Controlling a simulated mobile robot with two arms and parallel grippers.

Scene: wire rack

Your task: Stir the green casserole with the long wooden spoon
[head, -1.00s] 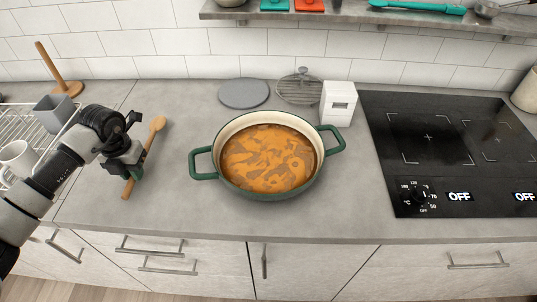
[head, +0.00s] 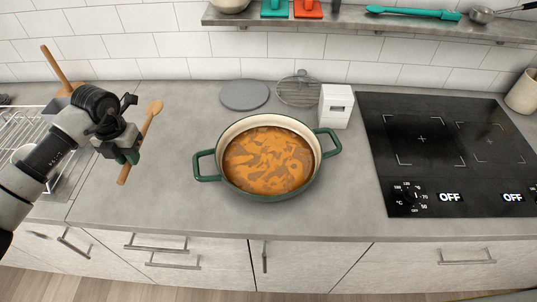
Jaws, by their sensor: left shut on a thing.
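The green casserole (head: 203,178) stands on the grey counter, full of orange-brown food, with one handle on its left and one on its right. The long wooden spoon (head: 154,108) is to its left, tilted, with its bowl end up and its handle end low. My left gripper (head: 128,150) is shut on the spoon around the middle of its handle. It holds the spoon apart from the casserole, apparently above the counter. The gripper hides part of the handle. My right gripper is not in view.
A wire rack (head: 22,128) is at the left, behind my left arm. A grey disc (head: 245,95), a round wire trivet (head: 298,92) and a white box (head: 336,106) stand behind the casserole. The black hob (head: 430,160) is at the right. Counter between spoon and casserole is clear.

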